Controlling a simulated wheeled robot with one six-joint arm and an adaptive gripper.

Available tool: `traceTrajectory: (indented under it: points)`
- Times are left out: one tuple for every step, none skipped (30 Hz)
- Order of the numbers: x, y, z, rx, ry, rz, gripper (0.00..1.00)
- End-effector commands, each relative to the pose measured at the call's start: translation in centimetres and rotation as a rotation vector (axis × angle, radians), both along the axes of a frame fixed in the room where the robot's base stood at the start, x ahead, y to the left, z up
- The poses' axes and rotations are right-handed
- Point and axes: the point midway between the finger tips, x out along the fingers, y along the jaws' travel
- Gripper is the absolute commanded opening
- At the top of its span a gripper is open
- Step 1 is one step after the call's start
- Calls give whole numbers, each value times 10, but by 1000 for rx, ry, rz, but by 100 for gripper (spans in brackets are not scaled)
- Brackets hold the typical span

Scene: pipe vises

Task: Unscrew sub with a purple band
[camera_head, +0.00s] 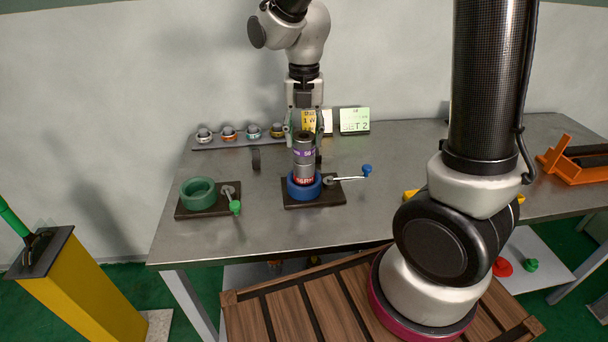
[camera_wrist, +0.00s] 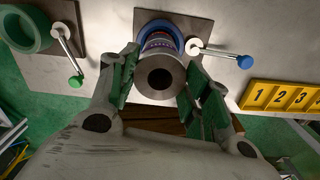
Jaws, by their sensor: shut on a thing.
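The sub with a purple band (camera_head: 303,154) is a grey metal cylinder standing upright on a lower piece with a red band (camera_head: 305,180). This stack stands in the blue pipe vise (camera_head: 291,191) on the table. In the wrist view the sub's open top end (camera_wrist: 160,76) faces the camera, with the blue vise ring behind it. My gripper (camera_head: 304,137) comes down from above, its green-padded fingers on both sides of the sub. The joint between the two pieces is too small to judge.
A green pipe vise (camera_head: 199,193), empty, with a green-knobbed handle stands to the left. The blue vise's handle (camera_head: 350,175) sticks out right. Several small capped parts (camera_head: 228,134) line a rack at the back, beside label cards (camera_head: 354,120). A yellow numbered tray (camera_wrist: 283,97) is at right.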

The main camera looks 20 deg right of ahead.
Motion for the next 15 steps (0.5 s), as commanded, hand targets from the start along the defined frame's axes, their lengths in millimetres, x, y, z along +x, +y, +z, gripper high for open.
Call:
traceTrajectory:
  points:
    - [-1,0,-1,-1,4,-1,19]
    - [-1,0,-1,-1,4,-1,19]
    - [-1,0,-1,-1,4,-2,19]
    - [-1,0,-1,-1,4,-2,53]
    - [-1,0,-1,-1,4,-2,59]
    - [-1,0,-1,-1,3,-2,66]
    - [-1,0,-1,-1,3,-3,66]
    - [-1,0,0,0,2,-3,66]
    - [-1,0,0,0,2,-3,66]
    - [-1,0,0,0,2,-3,66]
    - [-1,0,0,0,2,-3,66]
    - [-1,0,0,-1,1,-3,66]
    - [-1,0,0,-1,1,-3,66]
    - [0,0,0,-1,1,-3,66]
    - [0,0,0,-1,1,-7,66]
